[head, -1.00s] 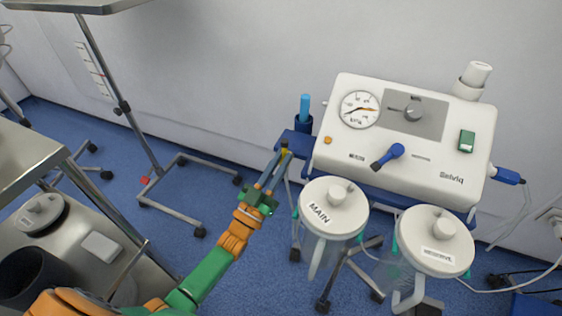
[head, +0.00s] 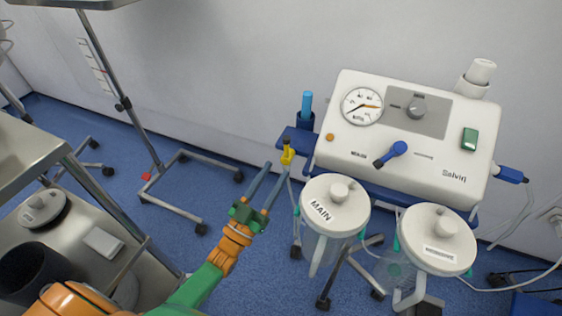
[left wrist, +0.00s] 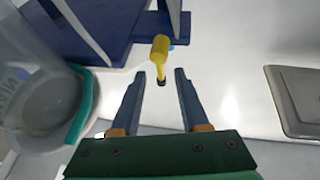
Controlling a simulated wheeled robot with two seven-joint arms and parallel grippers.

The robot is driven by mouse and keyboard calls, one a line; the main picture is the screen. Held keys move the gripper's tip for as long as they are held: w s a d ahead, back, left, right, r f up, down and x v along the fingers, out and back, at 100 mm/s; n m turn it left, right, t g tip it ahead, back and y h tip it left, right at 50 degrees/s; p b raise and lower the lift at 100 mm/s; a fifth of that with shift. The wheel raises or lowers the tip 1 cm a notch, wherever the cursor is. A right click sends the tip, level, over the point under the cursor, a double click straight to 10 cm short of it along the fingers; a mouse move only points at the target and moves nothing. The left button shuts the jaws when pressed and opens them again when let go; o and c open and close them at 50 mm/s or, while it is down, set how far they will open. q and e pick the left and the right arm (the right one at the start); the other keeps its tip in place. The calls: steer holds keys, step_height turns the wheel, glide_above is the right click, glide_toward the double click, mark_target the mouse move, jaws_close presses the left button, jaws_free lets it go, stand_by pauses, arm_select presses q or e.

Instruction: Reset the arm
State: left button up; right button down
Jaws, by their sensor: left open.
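My left arm comes in from the lower left in the head view, and its gripper (head: 269,179) is open. A small yellow piece with a dark tip (head: 287,153) is just beyond the fingertips, by the blue bracket (head: 298,139) on the machine's left side. My right gripper is not in view.
A white suction machine (head: 405,135) with a gauge stands at the right. Two lidded canisters hang below it, one marked MAIN (head: 334,203), close to my gripper's right. A wheeled stand (head: 175,190) and a steel cart (head: 70,240) are at the left.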

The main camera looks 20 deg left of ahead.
arm_select(q)
steer(key=v, duration=0.2)
steer(key=shift+s+f, duration=0.15)
steer(key=shift+s, duration=0.1)
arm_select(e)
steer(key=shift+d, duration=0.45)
arm_select(q)
steer(key=shift+a, duration=0.1)
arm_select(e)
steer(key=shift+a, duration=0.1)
